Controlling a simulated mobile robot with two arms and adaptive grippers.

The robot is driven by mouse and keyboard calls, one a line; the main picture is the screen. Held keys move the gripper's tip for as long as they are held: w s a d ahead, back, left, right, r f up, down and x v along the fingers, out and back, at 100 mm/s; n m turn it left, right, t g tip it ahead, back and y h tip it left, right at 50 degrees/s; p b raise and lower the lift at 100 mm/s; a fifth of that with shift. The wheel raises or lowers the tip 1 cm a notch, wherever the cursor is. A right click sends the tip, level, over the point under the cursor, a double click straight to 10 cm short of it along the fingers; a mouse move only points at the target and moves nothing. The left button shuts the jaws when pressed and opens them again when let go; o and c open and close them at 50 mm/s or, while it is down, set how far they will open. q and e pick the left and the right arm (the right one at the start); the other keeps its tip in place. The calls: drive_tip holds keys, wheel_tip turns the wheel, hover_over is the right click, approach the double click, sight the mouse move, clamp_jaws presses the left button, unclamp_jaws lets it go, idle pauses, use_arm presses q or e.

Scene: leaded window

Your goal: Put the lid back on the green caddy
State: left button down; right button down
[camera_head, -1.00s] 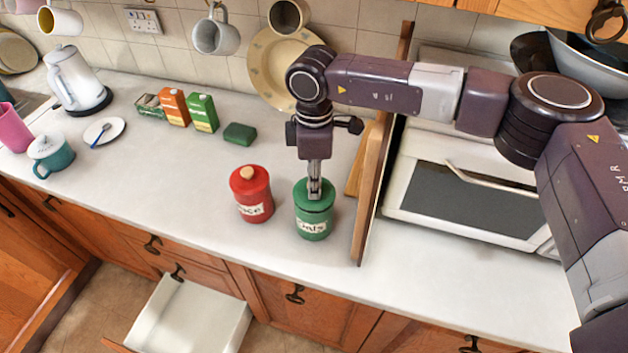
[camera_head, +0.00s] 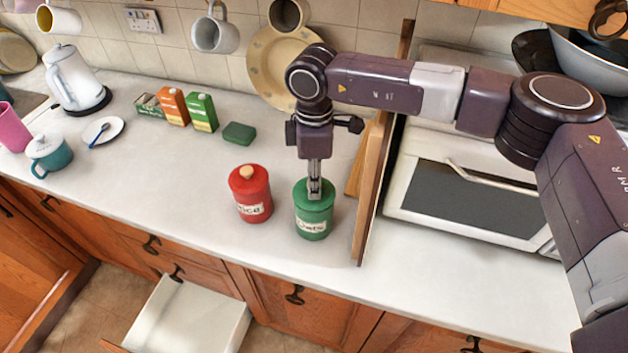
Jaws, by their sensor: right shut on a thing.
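The green caddy (camera_head: 313,222), with a white label, stands upright on the worktop. Its green lid (camera_head: 302,189) sits at the caddy's top; I cannot tell whether it is fully seated. My right gripper (camera_head: 315,188) points straight down at the middle of the lid and is shut on the lid's knob, which the fingers hide. My left gripper is not in view.
A red caddy (camera_head: 250,199) with a pale knob stands close to the left. A wooden board (camera_head: 371,200) stands upright just to the right, beside a white oven (camera_head: 470,200). A drawer (camera_head: 190,318) hangs open below. The worktop's front (camera_head: 200,210) is clear.

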drive_tip(key=shift+b, duration=0.4)
idle(0.5)
drive_tip(key=c, duration=1.6)
unclamp_jaws()
drive_tip(key=o, duration=0.5)
drive_tip(key=shift+c, duration=0.2)
drive_tip(key=shift+r, duration=0.1)
drive_tip(key=shift+r+p, duration=1.05)
drive_tip(key=shift+r, duration=2.35)
